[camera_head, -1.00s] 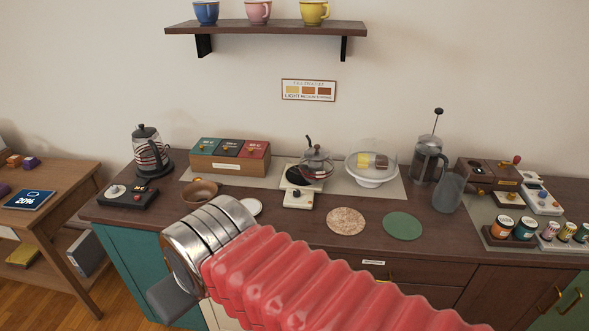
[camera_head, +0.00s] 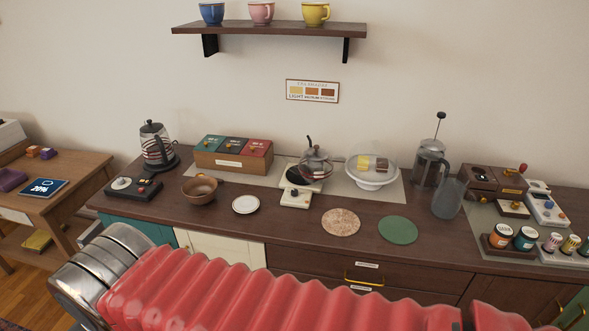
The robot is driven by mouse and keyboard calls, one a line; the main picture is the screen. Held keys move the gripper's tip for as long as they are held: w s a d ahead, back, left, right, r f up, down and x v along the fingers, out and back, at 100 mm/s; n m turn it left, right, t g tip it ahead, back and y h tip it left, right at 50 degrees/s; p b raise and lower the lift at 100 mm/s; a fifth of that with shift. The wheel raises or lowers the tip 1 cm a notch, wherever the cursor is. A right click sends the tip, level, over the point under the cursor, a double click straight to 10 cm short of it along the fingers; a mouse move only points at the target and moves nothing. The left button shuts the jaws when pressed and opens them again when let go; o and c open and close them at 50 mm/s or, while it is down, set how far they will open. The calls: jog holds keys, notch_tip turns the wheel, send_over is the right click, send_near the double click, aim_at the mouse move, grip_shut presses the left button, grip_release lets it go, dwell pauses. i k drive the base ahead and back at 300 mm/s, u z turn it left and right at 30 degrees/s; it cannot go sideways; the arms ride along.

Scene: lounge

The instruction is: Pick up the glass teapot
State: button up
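The glass teapot (camera_head: 315,164) is a small clear pot with a dark upright handle. It stands on a white and black warmer (camera_head: 295,196) near the back middle of the counter. My arm, a red ribbed sleeve with a metal cuff, crosses the bottom of the view, in front of the counter and well apart from the teapot. My gripper's fingers are out of the picture.
A white cake stand (camera_head: 371,183) with a clear dome is just right of the teapot. A tea box (camera_head: 233,157), brown bowl (camera_head: 200,192) and white saucer (camera_head: 246,204) are left. A cork mat (camera_head: 341,222) and green mat (camera_head: 398,230) lie in front. A French press (camera_head: 429,163) stands right.

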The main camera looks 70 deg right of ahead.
aim_at(315, 173)
jog(key=u, duration=0.85)
jog(key=k, duration=1.4)
jog(key=z, duration=0.75)
jog(key=i, duration=0.9)
jog(key=z, duration=0.05)
